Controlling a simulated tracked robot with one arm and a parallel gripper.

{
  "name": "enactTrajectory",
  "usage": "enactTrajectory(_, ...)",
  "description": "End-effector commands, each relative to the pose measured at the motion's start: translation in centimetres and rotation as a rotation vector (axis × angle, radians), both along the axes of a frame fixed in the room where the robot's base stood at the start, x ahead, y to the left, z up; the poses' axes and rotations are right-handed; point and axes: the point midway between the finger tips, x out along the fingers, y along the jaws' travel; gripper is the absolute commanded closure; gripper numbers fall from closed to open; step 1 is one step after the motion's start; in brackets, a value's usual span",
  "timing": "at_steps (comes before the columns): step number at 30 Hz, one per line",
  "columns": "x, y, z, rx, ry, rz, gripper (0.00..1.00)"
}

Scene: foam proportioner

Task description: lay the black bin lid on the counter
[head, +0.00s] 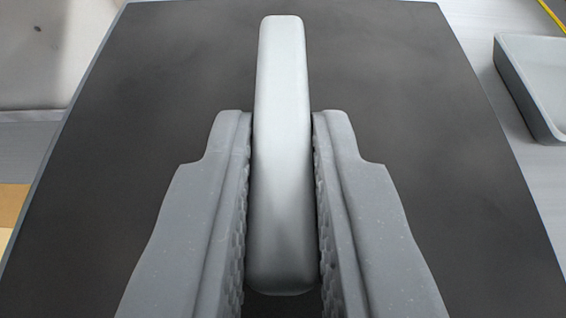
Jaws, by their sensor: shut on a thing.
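The black bin lid (420,110) fills most of the head view as a broad, dark, flat panel. A light grey bar-shaped handle (281,60) stands on its middle, lengthwise in the view. My gripper (281,135) is shut on this handle, with one ridged grey finger pressed along each side. The handle's far end sticks out beyond the fingertips. The lid's near edge is out of the frame. Whether the lid's underside touches anything is hidden.
A grey tray (510,75) with a raised rim is at the upper right, on a light grey surface (535,165). A yellow strip (552,14) shows in the top right corner. At the left are a pale panel (45,50) and a tan patch (12,205).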

Motion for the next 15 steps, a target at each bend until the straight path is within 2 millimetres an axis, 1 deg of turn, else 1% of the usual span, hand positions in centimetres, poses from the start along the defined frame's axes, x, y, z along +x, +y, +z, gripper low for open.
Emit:
enactTrajectory(6,-0.01,0.06,-0.59,-0.001,0.0,0.001,1.0)
enactTrajectory(9,-0.01,0.07,-0.57,-0.001,0.0,0.001,1.0)
enactTrajectory(10,-0.02,0.07,-0.56,-0.001,0.0,0.001,0.83)
enactTrajectory(11,-0.02,0.07,-0.56,-0.001,0.0,0.001,0.75)
enactTrajectory(12,-0.02,0.08,-0.56,-0.001,0.0,0.001,0.64)
enactTrajectory(15,-0.03,0.09,-0.58,-0.001,0.001,0.001,0.64)
